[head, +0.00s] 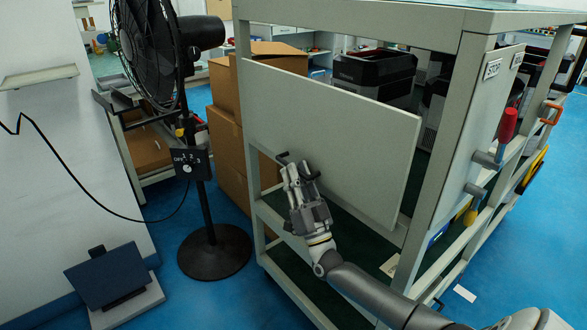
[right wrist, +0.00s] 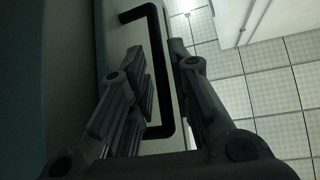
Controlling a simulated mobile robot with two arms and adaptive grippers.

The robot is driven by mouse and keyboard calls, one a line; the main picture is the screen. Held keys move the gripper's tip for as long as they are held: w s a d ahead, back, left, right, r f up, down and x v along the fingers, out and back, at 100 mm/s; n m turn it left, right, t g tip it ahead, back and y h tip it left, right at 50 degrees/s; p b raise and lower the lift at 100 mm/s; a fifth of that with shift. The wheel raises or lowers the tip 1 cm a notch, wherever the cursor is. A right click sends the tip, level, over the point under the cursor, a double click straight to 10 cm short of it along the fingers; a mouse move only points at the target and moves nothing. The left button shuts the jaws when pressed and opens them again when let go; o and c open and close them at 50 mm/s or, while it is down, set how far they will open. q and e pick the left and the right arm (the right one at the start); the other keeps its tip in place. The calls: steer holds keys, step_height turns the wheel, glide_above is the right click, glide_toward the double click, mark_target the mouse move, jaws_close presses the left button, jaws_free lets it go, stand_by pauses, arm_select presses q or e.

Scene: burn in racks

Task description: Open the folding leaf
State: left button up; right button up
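The folding leaf (head: 335,132) is a pale grey panel on the near side of a grey metal rack. It looks ajar, with its right edge standing away from the frame. A black bar handle (right wrist: 158,75) shows in the right wrist view. My right gripper (head: 290,168) is at the leaf's lower left. In the right wrist view its fingers (right wrist: 160,75) are apart, one on each side of the handle bar, with a gap visible on the left. Contact with the bar is unclear. My left gripper is not in view.
A black fan (head: 206,190) on a round base stands left of the rack (head: 262,205), with cardboard boxes (head: 224,135) behind.

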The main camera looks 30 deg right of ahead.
steer(key=shift+x, duration=0.9)
jaws_close()
steer(key=shift+h, duration=0.3)
